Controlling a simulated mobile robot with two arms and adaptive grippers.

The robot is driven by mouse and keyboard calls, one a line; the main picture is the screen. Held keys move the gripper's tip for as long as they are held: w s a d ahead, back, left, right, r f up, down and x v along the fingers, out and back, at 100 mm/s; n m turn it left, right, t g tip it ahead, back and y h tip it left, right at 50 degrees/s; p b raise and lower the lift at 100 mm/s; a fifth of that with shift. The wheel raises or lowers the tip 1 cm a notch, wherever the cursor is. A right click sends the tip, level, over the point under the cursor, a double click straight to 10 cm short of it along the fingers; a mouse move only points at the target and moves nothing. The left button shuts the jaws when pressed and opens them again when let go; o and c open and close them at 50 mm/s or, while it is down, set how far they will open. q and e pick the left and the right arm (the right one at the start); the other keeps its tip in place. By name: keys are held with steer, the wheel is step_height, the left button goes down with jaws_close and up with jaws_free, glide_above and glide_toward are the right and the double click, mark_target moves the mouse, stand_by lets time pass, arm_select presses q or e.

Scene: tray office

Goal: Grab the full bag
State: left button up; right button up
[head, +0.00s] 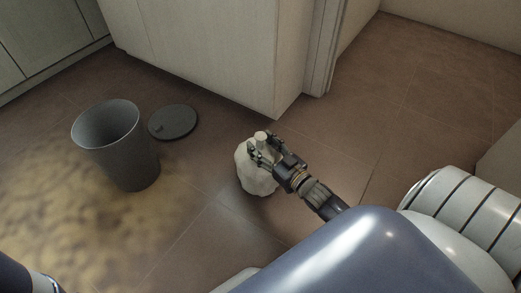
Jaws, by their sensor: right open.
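The full bag (254,178) is a white, lumpy sack with a gathered neck at the top. It stands upright on the brown tiled floor near the cabinet corner. My right gripper (262,148) is at the bag's neck, with its open fingers on either side of it. I cannot tell whether the fingers touch the neck. The gripper hides part of the bag's upper right side. My left gripper is not in view; only a piece of what seems to be my left arm shows at the bottom left corner.
A grey bin (128,160) stands open on the floor at the left. Its round dark lid (173,122) lies flat beside it. A pale cabinet (205,50) stands behind the bag. A mottled yellowish patch (70,210) covers the floor around the bin. The floor at the right is clear.

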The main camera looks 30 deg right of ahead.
steer(key=shift+w, duration=0.55)
jaws_close()
steer(key=shift+r, duration=0.2)
steer(key=shift+r, duration=0.15)
